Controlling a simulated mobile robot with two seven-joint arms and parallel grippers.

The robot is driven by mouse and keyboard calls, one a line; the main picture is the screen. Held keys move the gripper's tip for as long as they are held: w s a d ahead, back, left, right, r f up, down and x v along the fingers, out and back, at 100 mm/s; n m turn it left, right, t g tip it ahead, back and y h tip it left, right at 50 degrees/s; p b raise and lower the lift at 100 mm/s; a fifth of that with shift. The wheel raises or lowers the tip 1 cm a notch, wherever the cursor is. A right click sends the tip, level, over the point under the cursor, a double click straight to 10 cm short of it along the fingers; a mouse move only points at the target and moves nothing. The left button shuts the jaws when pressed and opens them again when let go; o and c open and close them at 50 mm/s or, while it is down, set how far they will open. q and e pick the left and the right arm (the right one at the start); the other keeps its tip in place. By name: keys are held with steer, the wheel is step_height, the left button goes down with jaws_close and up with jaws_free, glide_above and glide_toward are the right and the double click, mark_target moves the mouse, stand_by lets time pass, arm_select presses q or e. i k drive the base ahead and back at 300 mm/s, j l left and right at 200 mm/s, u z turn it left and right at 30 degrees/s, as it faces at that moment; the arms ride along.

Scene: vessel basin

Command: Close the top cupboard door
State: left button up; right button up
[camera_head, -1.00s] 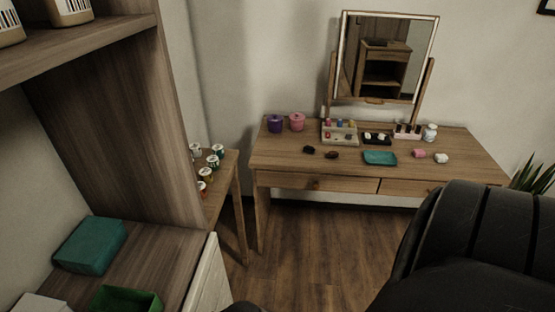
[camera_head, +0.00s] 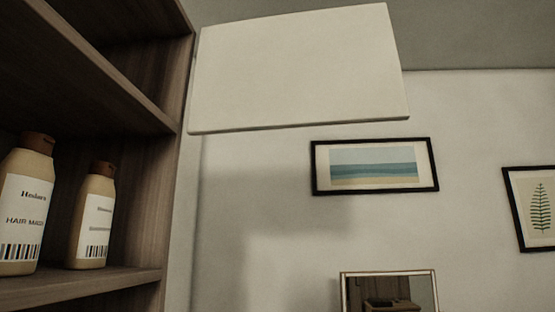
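The top cupboard door (camera_head: 300,70) is a plain white panel. It stands open, sticking out to the right from the upper right edge of the wooden cupboard (camera_head: 172,190) at the left. The cupboard's upper compartment (camera_head: 115,25) is uncovered, and it looks empty where it shows. Neither of my grippers is in view, so I cannot tell their state or how far they are from the door.
Two tan bottles with white labels, a larger one (camera_head: 25,205) and a smaller one (camera_head: 92,215), stand on the shelf below. A framed seascape (camera_head: 374,166), a fern picture (camera_head: 531,208) and a mirror (camera_head: 389,292) are beyond the door. Space below the door looks clear.

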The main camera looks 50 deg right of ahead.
mark_target(338, 66)
steer(key=l+u, duration=0.35)
steer(key=k+l+u, duration=0.15)
steer(key=l+u, duration=0.2)
steer(key=k+l+u, duration=0.15)
steer(key=l+u, duration=0.15)
steer(key=l, duration=0.15)
steer(key=k+l+u, duration=0.2)
steer(key=l+u, duration=0.15)
